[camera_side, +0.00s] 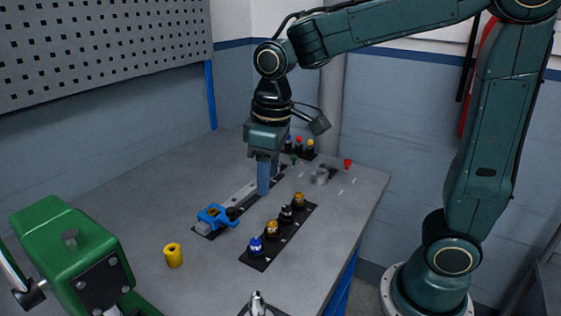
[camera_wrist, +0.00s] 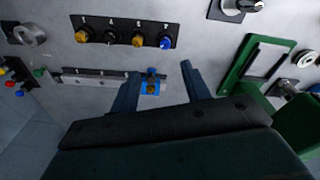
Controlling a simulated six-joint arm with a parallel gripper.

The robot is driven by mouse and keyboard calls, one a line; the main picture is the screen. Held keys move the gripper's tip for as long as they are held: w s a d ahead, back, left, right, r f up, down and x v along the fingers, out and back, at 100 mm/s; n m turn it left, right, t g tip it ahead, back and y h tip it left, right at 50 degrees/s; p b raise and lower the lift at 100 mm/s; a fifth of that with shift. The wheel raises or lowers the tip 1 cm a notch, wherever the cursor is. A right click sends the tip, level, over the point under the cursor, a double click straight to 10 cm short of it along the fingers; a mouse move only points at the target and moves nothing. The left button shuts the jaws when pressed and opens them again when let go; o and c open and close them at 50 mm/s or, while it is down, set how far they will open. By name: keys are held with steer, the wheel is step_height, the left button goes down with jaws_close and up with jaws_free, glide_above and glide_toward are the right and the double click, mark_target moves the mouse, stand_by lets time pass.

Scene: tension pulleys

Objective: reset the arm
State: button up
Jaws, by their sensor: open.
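My gripper (camera_side: 264,178) hangs pointing down over the far part of the grey table. In the wrist view its two fingers (camera_wrist: 158,85) are spread apart with nothing held between them. A blue clamp-like tensioner (camera_side: 214,215) with a dark knob sits at the near end of a metal rail (camera_side: 238,196); it also shows beyond the fingers in the wrist view (camera_wrist: 151,87). In the side view the fingers hide part of the rail.
A yellow cylinder (camera_side: 173,255) stands alone on the table (camera_side: 140,215). A green vise (camera_side: 72,255) is at the near left. Small coloured knobs (camera_side: 299,144), a grey ring (camera_side: 319,176) and a red piece (camera_side: 348,164) are at the far side. The left middle of the table is clear.

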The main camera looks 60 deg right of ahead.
steer(key=s+d+r+m+t, duration=0.1)
steer(key=s+d+m+t, duration=0.1)
steer(key=s, duration=0.5)
steer(key=s+d+r+m+t, duration=0.1)
steer(key=s+d+t, duration=0.1)
steer(key=s, duration=0.5)
steer(key=shift+d+r+m+t, duration=0.2)
steer(key=shift+d+m+t, duration=0.15)
steer(key=shift+d, duration=0.25)
steer(key=shift+s, duration=0.1)
stand_by(0.5)
